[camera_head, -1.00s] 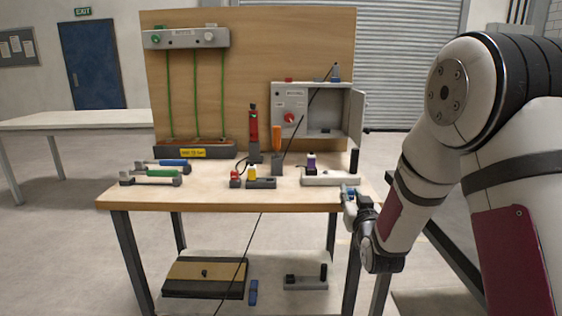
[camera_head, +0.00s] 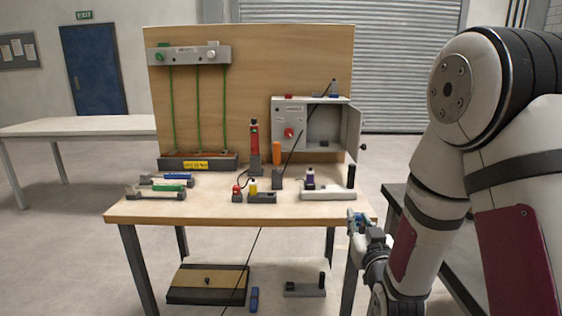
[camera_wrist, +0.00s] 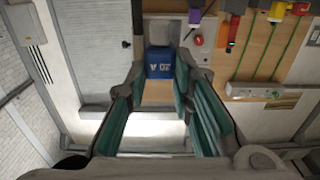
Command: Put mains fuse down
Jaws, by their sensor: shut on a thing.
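The mains fuse (camera_wrist: 159,64) is a blue block with an upside-down "20 A" marking, held between the fingertips in the wrist view. My gripper (camera_wrist: 160,78) is shut on it, with teal pads on both sides. In the head view my gripper (camera_head: 357,220) is at the right front corner of the wooden workbench (camera_head: 230,208). The fuse cannot be told apart clearly from the fingers there. A grey base (camera_head: 327,194) with an upright black post and a purple-topped piece stands on the bench, behind and left of my gripper.
The grey switch box (camera_head: 289,118) stands open at the back. Red and yellow pieces (camera_head: 253,188), an orange-handled tool (camera_head: 277,153) and blue- and green-handled tools (camera_head: 170,188) occupy the bench. The front strip is clear. A dark tray (camera_head: 207,295) lies on the lower shelf.

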